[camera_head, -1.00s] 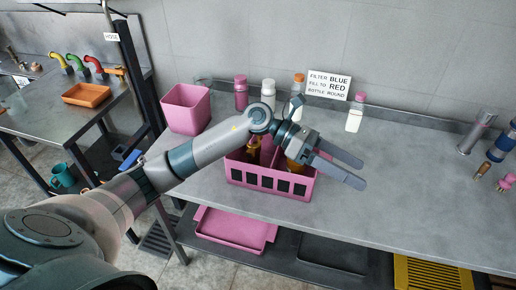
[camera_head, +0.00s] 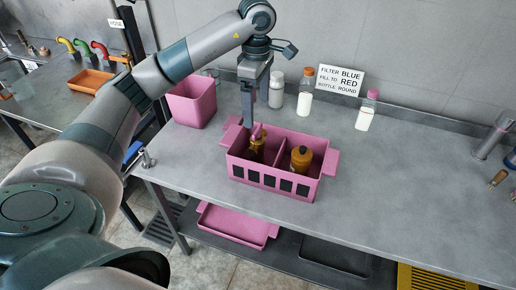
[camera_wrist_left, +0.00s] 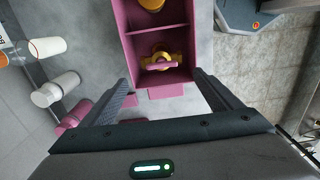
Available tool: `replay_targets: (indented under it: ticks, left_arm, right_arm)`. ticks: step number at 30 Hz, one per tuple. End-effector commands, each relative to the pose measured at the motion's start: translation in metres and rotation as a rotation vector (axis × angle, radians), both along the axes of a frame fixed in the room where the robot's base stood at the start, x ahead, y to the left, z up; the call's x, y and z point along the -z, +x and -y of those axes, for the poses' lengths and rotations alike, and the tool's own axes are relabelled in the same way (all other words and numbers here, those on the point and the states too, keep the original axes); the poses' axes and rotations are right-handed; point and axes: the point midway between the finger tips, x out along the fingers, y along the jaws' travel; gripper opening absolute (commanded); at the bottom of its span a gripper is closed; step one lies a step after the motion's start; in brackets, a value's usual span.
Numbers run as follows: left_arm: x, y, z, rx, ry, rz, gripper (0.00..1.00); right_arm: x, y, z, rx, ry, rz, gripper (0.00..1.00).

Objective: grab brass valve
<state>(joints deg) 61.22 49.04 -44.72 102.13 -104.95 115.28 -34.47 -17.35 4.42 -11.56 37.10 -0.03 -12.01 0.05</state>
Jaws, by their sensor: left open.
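The brass valve (camera_head: 257,146) stands in the left compartment of the pink crate (camera_head: 268,180). In the left wrist view the valve (camera_wrist_left: 160,54) shows gold with a pink handle across it, between and beyond the fingers. My left gripper (camera_head: 254,118) points down just above the crate's left end. It is open and empty, and its fingers (camera_wrist_left: 163,88) are spread apart. The valve's lower part is hidden by the crate wall. My right gripper is in neither view.
A pink bin (camera_head: 193,103) is behind to the left. Bottles (camera_head: 304,98) and a sign (camera_head: 340,80) stand at the back. The bench's right side is mostly clear.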

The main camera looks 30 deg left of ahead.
Motion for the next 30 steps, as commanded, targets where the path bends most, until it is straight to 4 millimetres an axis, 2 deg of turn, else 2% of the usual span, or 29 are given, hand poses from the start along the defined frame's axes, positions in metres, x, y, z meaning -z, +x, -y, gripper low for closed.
replay_targets:
  ticks: [5,11,18,30]
  left_arm:
    - [0.002,0.0,0.001,0.001,-0.002,-0.001,0.84]
    - [0.014,0.0,0.002,0.001,-0.004,-0.002,0.84]
    - [0.041,-0.001,0.002,0.0,-0.004,-0.004,0.84]
    - [0.103,-0.001,0.001,0.0,-0.004,-0.005,0.84]
  right_arm:
    - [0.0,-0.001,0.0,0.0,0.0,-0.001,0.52]
    - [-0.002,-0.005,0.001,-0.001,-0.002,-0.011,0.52]
    - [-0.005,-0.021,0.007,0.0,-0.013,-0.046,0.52]
    - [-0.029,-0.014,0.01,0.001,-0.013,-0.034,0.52]
